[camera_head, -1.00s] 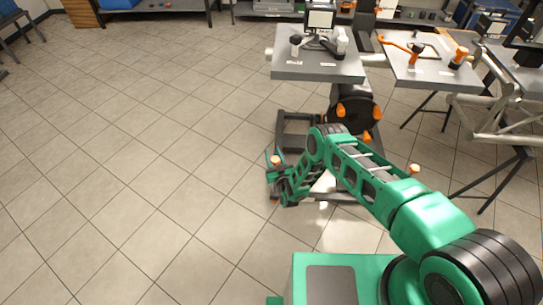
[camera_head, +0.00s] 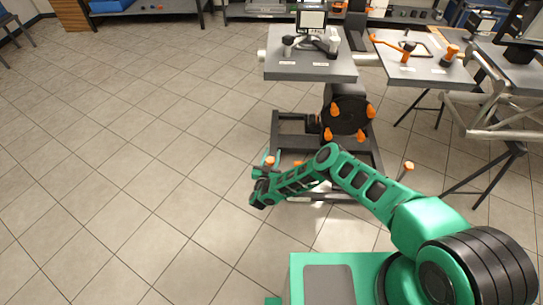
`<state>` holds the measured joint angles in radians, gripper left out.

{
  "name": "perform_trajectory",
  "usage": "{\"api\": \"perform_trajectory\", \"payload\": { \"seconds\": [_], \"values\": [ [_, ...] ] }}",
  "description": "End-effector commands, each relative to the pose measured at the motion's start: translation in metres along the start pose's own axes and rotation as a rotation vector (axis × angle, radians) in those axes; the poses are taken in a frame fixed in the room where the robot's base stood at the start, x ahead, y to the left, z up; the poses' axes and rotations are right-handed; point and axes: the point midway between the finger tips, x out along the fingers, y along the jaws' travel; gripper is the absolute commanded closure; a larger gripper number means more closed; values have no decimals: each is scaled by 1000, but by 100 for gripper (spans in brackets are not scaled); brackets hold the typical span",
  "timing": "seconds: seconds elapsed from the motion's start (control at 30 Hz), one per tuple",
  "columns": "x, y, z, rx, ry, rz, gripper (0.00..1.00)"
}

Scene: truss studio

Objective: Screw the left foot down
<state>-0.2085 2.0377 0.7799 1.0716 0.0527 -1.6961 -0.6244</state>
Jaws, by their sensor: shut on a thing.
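The left foot, a screw foot with an orange top (camera_head: 270,161), stands at the front left corner of the dark stand (camera_head: 277,125). Its lower part is hidden by my gripper and wrist. My gripper (camera_head: 258,189) is low at this foot, just below and left of the orange top in the picture. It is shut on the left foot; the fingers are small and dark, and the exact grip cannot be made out. A matching right foot with an orange top (camera_head: 407,166) stands upright on the other side, beyond my forearm.
The stand carries a black hub (camera_head: 347,116) with orange knobs and a grey tabletop (camera_head: 310,67) with a small screen. To the right are another grey table (camera_head: 425,72) with orange tools and a pale truss frame (camera_head: 490,132). The tiled floor at left is clear.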

Motion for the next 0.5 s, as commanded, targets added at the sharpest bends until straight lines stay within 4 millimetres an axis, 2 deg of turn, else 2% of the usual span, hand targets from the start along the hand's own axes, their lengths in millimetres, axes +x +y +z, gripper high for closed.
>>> {"api": "perform_trajectory", "payload": {
  "seconds": [0.43,0.47,0.5],
  "values": [
    [-2,0,0,-1,1,8,85],
    [-2,0,0,-1,1,8,56],
    [-2,0,0,-1,1,8,46]
  ]
}}
